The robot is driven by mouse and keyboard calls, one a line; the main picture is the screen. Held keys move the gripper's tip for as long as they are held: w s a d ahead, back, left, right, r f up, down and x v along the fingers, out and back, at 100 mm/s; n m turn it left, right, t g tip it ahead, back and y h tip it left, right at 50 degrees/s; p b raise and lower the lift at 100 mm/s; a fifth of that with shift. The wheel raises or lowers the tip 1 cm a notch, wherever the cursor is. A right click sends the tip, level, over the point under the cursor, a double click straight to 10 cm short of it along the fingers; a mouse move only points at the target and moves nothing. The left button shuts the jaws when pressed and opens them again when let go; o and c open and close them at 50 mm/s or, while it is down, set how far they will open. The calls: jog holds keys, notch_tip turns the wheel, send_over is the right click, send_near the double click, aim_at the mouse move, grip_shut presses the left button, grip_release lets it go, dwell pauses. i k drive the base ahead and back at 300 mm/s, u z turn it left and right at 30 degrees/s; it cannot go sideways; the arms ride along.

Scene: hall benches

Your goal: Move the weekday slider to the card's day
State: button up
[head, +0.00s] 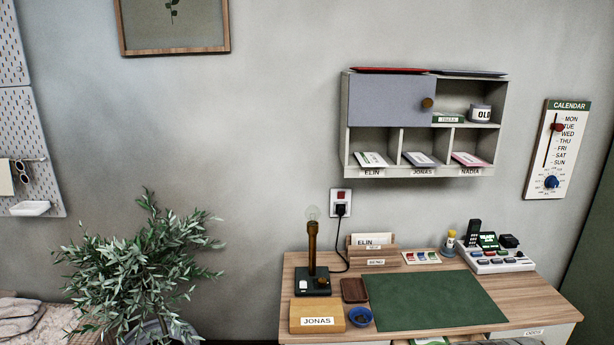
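The white calendar board (536,180) hangs on the wall at the far right, under a green CALENDAR header. Its weekday list runs from MON at the top to SUN at the bottom. The dark red slider knob (557,127) sits in the vertical slot beside TUE. A blue dial (551,182) is below the list. I cannot make out a card showing a day. A white card reading ELIN (372,239) stands in a wooden holder (372,259) on the desk. My gripper is not in view.
The wooden desk (530,301) with a green mat (432,299) stands below. A wall shelf (421,122) with letters hangs left of the calendar. A lamp (312,250), a white device (495,262) and a leafy plant (139,262) stand around. The wall beside the calendar is bare.

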aim_at(559, 128)
jog(key=z, duration=0.05)
jog(key=k, duration=0.5)
jog(key=z, duration=0.7)
jog(key=i, duration=0.55)
jog(key=z, duration=0.2)
